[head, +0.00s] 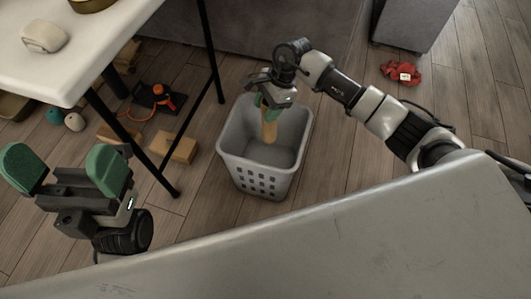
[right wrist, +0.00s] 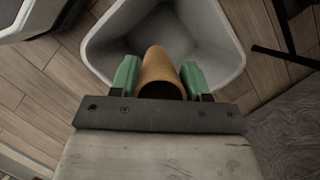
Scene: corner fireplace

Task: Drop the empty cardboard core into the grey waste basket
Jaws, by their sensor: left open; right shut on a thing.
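The cardboard core (head: 270,128) is a tan tube held by my right gripper (head: 267,103) over the opening of the grey waste basket (head: 260,178). In the right wrist view the core (right wrist: 161,72) sits between the two green fingers of the right gripper (right wrist: 160,78), its open end facing the camera. The basket (right wrist: 225,75) shows beyond it with its empty-looking inside. The basket stands upright on the floor. My left gripper (head: 66,172) is open and empty at the left, away from the basket.
A white table (head: 95,45) with dark legs stands at upper left. Wooden blocks (head: 180,149), an orange and black item (head: 160,97) and balls (head: 75,121) lie on the floor. A red item (head: 400,73) lies at upper right. Floor right of the basket is clear.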

